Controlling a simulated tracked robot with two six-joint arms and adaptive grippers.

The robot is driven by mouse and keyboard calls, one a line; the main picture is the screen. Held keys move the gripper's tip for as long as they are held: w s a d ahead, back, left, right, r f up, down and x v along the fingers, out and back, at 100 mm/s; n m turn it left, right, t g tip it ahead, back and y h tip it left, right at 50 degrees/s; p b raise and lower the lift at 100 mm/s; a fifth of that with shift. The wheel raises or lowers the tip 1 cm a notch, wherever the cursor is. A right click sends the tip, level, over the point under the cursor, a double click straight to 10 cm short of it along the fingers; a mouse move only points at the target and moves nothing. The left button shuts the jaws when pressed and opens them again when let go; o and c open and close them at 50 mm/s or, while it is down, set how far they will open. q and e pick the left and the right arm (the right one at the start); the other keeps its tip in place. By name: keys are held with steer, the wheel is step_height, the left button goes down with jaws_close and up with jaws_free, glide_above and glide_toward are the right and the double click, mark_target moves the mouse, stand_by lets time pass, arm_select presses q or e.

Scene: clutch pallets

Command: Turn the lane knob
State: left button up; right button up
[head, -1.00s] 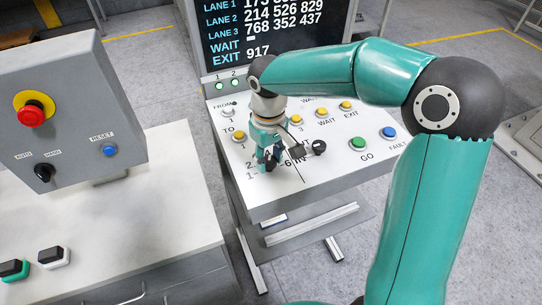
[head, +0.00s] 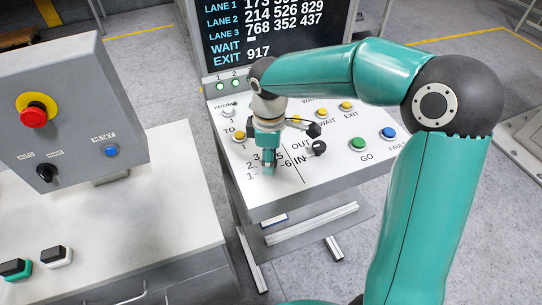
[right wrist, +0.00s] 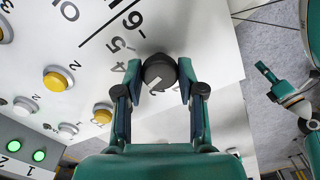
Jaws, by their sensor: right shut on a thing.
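The lane knob (right wrist: 158,70) is a dark round knob with a white mark on its face, in the right wrist view. It sits on the white panel beside the printed numbers. My right gripper (right wrist: 158,78) has a finger on each side of the knob and is shut on it. In the head view my right gripper (head: 269,168) points down at the panel and hides the knob. A teal arm part, seemingly my left gripper (right wrist: 277,85), shows at the right of the right wrist view; its fingers are too small to read.
A second black knob (head: 319,148) stands close to the right, by the OUT and IN labels. Yellow buttons (head: 346,106), a green GO button (head: 358,144) and a blue FAULT button (head: 388,133) are on the same panel. A grey box with a red button (head: 33,116) stands at left.

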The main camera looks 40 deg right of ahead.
stand_by(0.6)
steer(key=o, duration=1.1)
steer(key=shift+o, duration=0.2)
step_height(320, 180, up, 12)
steer(key=shift+s+f, duration=0.1)
